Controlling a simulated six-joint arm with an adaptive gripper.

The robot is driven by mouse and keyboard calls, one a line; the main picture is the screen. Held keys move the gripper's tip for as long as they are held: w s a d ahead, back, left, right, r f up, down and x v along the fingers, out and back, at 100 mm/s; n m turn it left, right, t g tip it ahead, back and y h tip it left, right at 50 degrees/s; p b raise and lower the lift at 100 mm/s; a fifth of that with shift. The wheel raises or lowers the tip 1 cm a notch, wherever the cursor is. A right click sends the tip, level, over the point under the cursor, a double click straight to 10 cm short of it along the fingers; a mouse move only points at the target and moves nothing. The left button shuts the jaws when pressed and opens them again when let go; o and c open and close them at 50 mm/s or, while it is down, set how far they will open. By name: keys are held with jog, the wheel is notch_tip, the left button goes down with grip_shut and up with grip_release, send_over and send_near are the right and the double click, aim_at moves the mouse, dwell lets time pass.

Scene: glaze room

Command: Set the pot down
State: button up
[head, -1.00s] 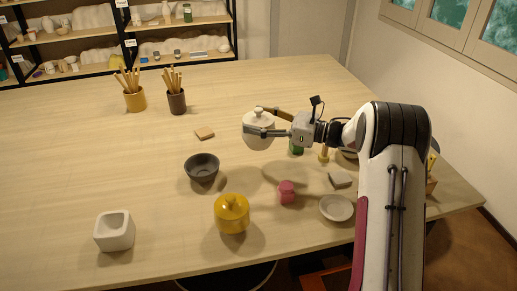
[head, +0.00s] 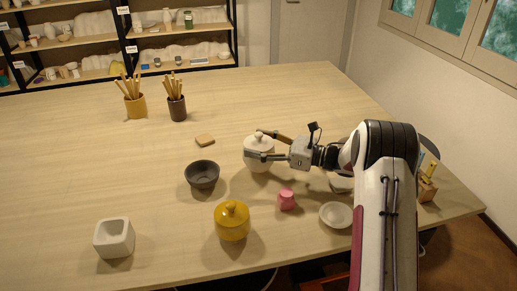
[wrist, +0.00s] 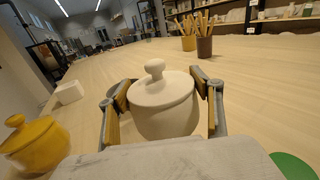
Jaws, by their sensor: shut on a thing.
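The pot is white and round, with a knobbed lid (wrist: 160,88). In the head view the pot (head: 258,153) is upright at the middle of the table (head: 110,165). My gripper (head: 262,146) reaches it from the right, and its two fingers are shut on opposite sides of the pot. In the wrist view the fingers flank the pot's body (wrist: 166,120) below the lid. The pot's base is at or very close to the tabletop; I cannot tell whether it touches.
A dark bowl (head: 202,175) stands to the lower left, with a yellow lidded pot (head: 232,222) and a pink piece (head: 287,200) in front. A small tan block (head: 205,140) lies to the left. A white dish (head: 336,214) is at right.

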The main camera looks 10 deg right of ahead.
jog(key=shift+f, duration=0.95)
jog(key=shift+f, duration=0.1)
jog(key=o, duration=1.4)
jog(key=shift+f, duration=0.1)
jog(key=shift+c, duration=0.2)
jog(key=shift+d, duration=0.1)
jog(key=shift+s+d, duration=0.3)
jog(key=shift+d, duration=0.15)
jog(key=shift+s+a+f+v, duration=0.1)
jog(key=shift+v, duration=1)
jog(key=shift+s+a+f+v, duration=0.1)
jog(key=shift+v, duration=1)
jog(key=shift+s+f+v, duration=0.1)
jog(key=shift+s+v, duration=0.05)
jog(key=shift+v, duration=0.95)
jog(key=shift+w+r, duration=0.1)
